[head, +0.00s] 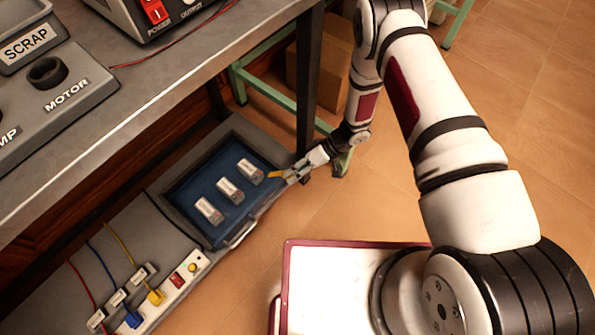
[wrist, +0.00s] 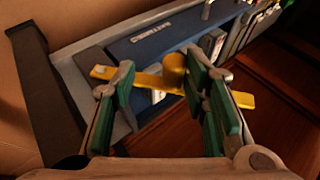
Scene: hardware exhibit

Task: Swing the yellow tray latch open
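The yellow tray latch (wrist: 150,80) is a flat bar with a round upright knob (wrist: 174,68). In the wrist view it runs across the picture behind my fingers, over the tray's edge. In the head view the latch (head: 274,175) is a small yellow piece at the right edge of the blue tray (head: 188,183). My gripper (head: 296,172) is right beside it. In the wrist view my gripper (wrist: 160,66) is open, its green-padded fingers apart with the knob between them, nearer the right finger. I cannot tell whether either finger touches the latch.
Several white labelled blocks (head: 230,190) lie in the tray. A power strip (head: 180,282) with coloured plugs and cords lies at the lower left. The workbench (head: 190,88) overhangs the tray, and its dark leg (head: 308,85) stands close to my arm. Open floor lies to the right.

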